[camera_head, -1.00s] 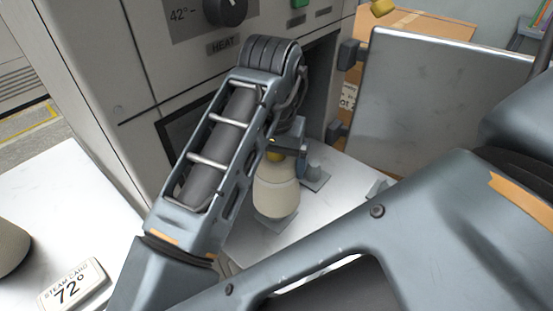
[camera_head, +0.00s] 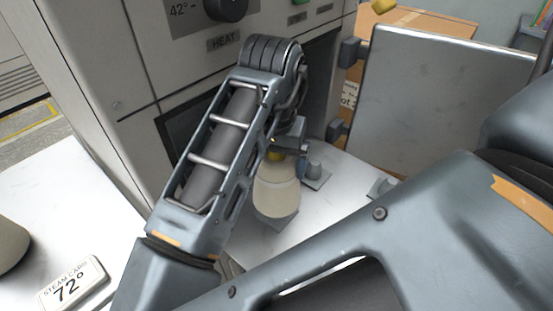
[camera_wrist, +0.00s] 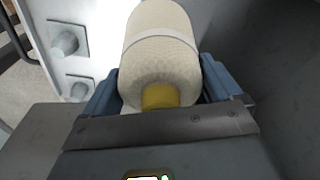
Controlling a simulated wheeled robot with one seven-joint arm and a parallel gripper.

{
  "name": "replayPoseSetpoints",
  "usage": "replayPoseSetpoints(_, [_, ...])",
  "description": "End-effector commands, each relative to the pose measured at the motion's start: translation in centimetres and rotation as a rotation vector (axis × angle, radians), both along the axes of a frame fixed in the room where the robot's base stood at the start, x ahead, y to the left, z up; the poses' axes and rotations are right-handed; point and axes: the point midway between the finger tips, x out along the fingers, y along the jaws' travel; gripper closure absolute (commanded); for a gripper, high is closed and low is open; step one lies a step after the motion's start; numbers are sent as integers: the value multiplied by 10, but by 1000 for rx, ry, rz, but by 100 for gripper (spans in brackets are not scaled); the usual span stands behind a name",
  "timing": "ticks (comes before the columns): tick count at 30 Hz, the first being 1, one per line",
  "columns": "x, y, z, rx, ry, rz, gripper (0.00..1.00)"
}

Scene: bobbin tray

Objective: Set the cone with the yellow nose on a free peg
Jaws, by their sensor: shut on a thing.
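The cream cone with the yellow nose (camera_head: 277,188) is upright in the head view, nose up. It also fills the upper middle of the wrist view (camera_wrist: 160,58), with its yellow nose towards me. My gripper (camera_wrist: 160,95) is shut on the cone near the nose, one blue-grey finger on each side. A square peg base (camera_head: 284,224) shows just below the cone; its peg is hidden, and I cannot tell whether the cone rests on it. Two bare pegs show at left in the wrist view, one upper (camera_wrist: 66,43) and one lower (camera_wrist: 78,91). A bare peg (camera_head: 315,170) stands right of the cone.
The pegs stand on a white surface (camera_head: 335,215) before the steamer cabinet's dark opening. The cabinet's metal door (camera_head: 435,105) stands open at right. A card reading 72° (camera_head: 72,285) and part of another cone (camera_head: 10,245) are at lower left.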

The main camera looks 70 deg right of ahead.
Motion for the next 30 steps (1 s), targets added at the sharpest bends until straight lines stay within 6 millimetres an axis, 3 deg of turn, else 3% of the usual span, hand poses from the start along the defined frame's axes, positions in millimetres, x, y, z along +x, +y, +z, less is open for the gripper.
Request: replayPoseSetpoints(30, [0, 0, -26, 0, -1, 0, 75])
